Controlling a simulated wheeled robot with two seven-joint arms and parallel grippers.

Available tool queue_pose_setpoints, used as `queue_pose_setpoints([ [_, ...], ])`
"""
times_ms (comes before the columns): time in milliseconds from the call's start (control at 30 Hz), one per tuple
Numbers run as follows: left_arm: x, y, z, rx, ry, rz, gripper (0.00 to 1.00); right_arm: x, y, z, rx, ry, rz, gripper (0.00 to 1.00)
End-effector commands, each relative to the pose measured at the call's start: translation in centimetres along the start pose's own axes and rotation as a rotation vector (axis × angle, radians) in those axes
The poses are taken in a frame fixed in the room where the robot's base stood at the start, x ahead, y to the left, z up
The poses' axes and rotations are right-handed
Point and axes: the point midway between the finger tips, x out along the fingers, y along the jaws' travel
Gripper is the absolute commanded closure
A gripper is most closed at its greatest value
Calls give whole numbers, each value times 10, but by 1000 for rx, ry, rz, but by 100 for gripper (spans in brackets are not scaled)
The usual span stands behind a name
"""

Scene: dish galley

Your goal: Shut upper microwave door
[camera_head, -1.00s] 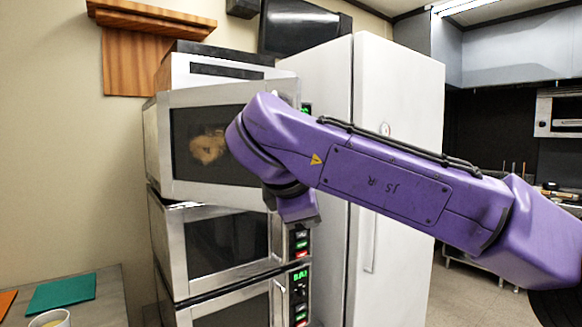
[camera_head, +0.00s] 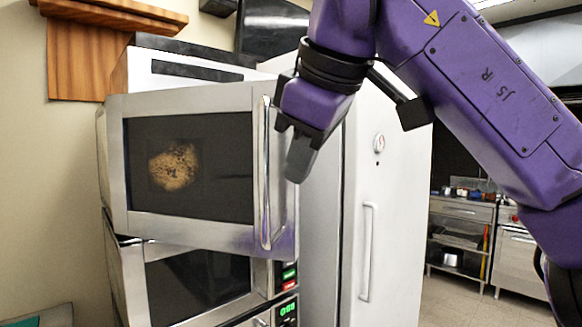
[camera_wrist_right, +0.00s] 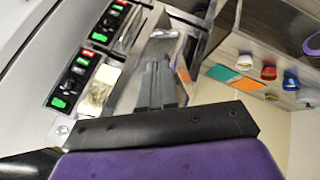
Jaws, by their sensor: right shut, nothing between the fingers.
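The upper microwave door (camera_head: 190,165) is at the top of a stack of microwaves in the head view. It has a dark window with a brownish patch and a vertical metal handle (camera_head: 265,170) on its right side. The door stands ajar, hinged at the left, its right edge swung out. My right gripper (camera_head: 298,162) is shut and empty, at the door's right edge just right of the handle. I cannot tell whether it touches the door. Its closed fingers show in the right wrist view (camera_wrist_right: 158,80). The upper control panel is hidden in the head view. My left gripper is out of view.
A lower microwave (camera_head: 195,285) sits directly beneath. A white fridge (camera_head: 385,210) stands close on the right, beside my right arm. A wooden shelf (camera_head: 85,55) is on the left wall. The right wrist view shows a table with coloured mats (camera_wrist_right: 222,73) and several cups.

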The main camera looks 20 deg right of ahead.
Motion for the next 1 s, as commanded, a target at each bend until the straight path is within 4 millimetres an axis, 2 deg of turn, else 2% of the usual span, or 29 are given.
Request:
queue_pose_setpoints([
  [33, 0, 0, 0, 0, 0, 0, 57, 13, 1, 1, -1, -4, -3, 100],
  [200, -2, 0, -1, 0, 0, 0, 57, 46, 1, 0, -2, -4, -2, 100],
  [400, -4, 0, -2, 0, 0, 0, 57, 70, 0, -1, -3, -1, 0, 100],
  [833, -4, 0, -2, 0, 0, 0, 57, 76, 0, -1, -5, 1, -1, 100],
  [1000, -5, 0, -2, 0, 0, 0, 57, 80, 8, -3, -25, 13, -14, 100],
])
